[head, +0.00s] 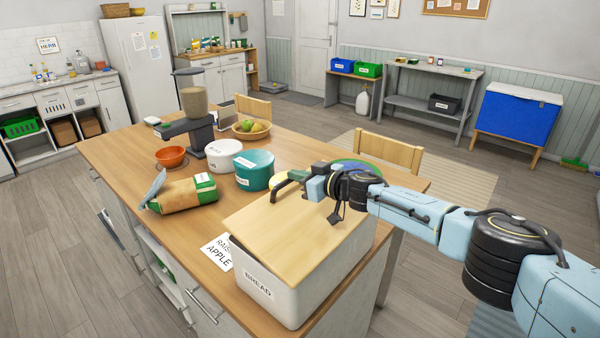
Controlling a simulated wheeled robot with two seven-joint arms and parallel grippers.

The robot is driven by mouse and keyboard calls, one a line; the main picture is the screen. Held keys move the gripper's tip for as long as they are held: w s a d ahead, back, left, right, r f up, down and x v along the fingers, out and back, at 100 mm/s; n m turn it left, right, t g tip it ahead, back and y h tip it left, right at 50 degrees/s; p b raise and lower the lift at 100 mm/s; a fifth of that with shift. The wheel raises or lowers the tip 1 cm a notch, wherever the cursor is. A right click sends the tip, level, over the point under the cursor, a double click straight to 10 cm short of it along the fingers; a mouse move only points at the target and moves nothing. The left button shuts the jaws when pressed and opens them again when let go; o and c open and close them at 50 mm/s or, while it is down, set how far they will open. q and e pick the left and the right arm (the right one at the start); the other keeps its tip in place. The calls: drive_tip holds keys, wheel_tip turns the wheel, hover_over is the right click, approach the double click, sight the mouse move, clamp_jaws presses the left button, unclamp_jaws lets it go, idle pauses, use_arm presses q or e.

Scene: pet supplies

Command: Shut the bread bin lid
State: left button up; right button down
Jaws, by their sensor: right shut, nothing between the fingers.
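The bread bin (275,291) is a white box labelled BREAD at the near right of the wooden table. My right gripper (279,188) reaches in from the right over the far part of the lid. It is shut and empty, with dark fingers at the lid's far edge; whether they touch it is unclear. My left gripper is not in view.
Left of the bin are a teal tub (255,171), a white tub (223,155), a brown and green bag (184,195) and an orange bowl (170,157). A blender-like machine (192,115) and a fruit bowl (251,130) stand farther back. A wooden chair (388,150) is behind the table.

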sight(294, 194)
drive_tip(key=shift+w+a+f+g+h, duration=0.2)
drive_tip(key=shift+w+f+h, duration=0.05)
drive_tip(key=shift+f, duration=0.25)
drive_tip(key=shift+w+a+f+g+h, duration=0.15)
drive_tip(key=shift+w+f+g+h, duration=0.1)
drive_tip(key=shift+f, duration=0.2)
drive_tip(key=shift+w+a+f, duration=0.1)
drive_tip(key=shift+a+f, duration=0.05)
drive_tip(key=shift+f, duration=0.35)
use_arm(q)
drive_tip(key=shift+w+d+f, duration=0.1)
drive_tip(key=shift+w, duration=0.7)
use_arm(e)
drive_tip(key=shift+g+h, duration=0.25)
drive_tip(key=shift+h, duration=0.05)
